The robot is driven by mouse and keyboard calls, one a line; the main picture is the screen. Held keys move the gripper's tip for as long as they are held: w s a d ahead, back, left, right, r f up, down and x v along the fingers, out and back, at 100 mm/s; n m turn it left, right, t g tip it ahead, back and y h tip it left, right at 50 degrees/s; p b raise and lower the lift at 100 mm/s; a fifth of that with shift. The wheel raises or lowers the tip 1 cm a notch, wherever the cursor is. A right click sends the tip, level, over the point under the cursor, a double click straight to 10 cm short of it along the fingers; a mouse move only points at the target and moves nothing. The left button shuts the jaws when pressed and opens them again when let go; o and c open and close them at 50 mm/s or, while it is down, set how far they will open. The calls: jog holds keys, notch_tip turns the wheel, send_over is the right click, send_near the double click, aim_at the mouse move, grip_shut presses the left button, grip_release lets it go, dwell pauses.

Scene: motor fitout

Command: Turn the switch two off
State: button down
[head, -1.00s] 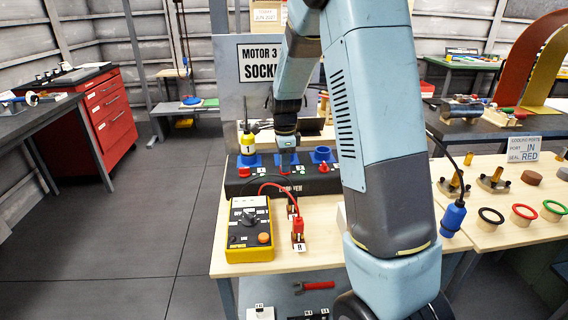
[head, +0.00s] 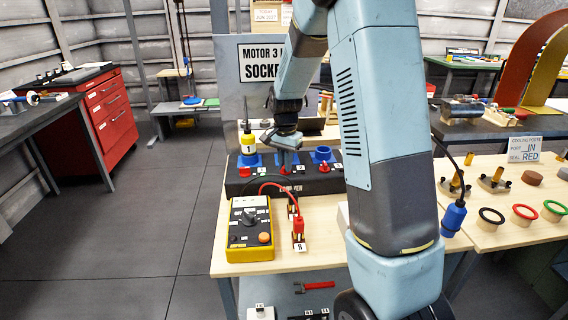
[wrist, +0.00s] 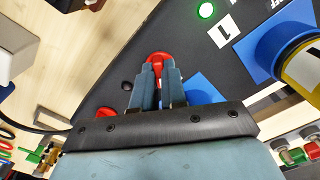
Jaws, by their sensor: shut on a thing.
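The dark switch box (head: 240,186) lies on the wooden bench with three blue sockets and red switches along its front. My gripper (head: 284,167) is at the middle switch, in front of the middle blue socket. In the wrist view, my gripper (wrist: 160,72) is shut on a red switch knob (wrist: 158,57), whose top shows between the fingertips. The label "1" (wrist: 223,30) and a lit green lamp (wrist: 206,10) are beside it. A small dark round spot (wrist: 127,86), perhaps an unlit lamp, lies left of the fingers. The switch's exact angle is hard to tell.
A yellow plug (head: 248,142) marked 1 stands in the left blue socket, close beside my gripper. A yellow meter (head: 250,228) with red and black leads stands in front of the box.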

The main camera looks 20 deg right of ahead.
jog(key=n, duration=0.3)
jog(key=shift+w+r+n, duration=0.1)
jog(key=shift+w+n, duration=0.1)
jog(key=shift+n, duration=1.8)
jog(key=c, duration=1.2)
grip_release()
jog(key=shift+s, duration=0.1)
notch_tip(320, 180, up, 14)
jog(key=shift+f, duration=0.25)
